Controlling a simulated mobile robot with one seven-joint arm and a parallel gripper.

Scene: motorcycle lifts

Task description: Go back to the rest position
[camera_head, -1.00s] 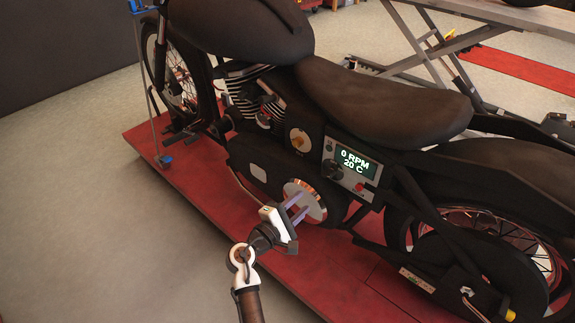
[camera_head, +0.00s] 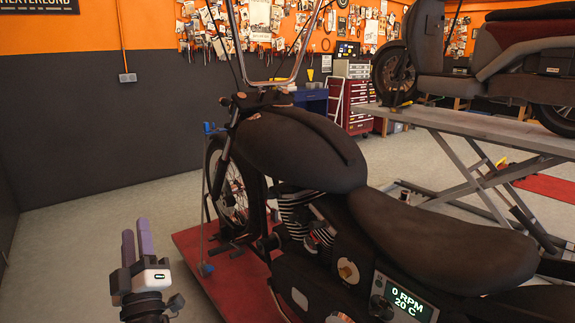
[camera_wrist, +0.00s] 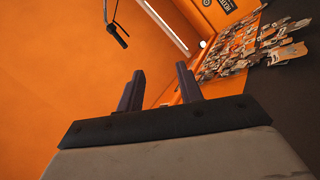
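My gripper (camera_head: 136,235) is at the lower left of the head view, raised over bare floor to the left of the motorcycle (camera_head: 300,150). Its two purple fingers point up and stand apart with nothing between them. In the wrist view the gripper (camera_wrist: 159,82) also shows a clear gap between its fingers. Behind them are an orange wall and part of the tool display. The motorcycle's panel (camera_head: 400,298) reads 0 RPM and 20 C.
The motorcycle stands on a red lift platform (camera_head: 215,275). A raised grey lift (camera_head: 470,125) with another motorcycle (camera_head: 500,55) is at the right. A red tool cabinet (camera_head: 350,105) stands at the back. The floor at left is clear.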

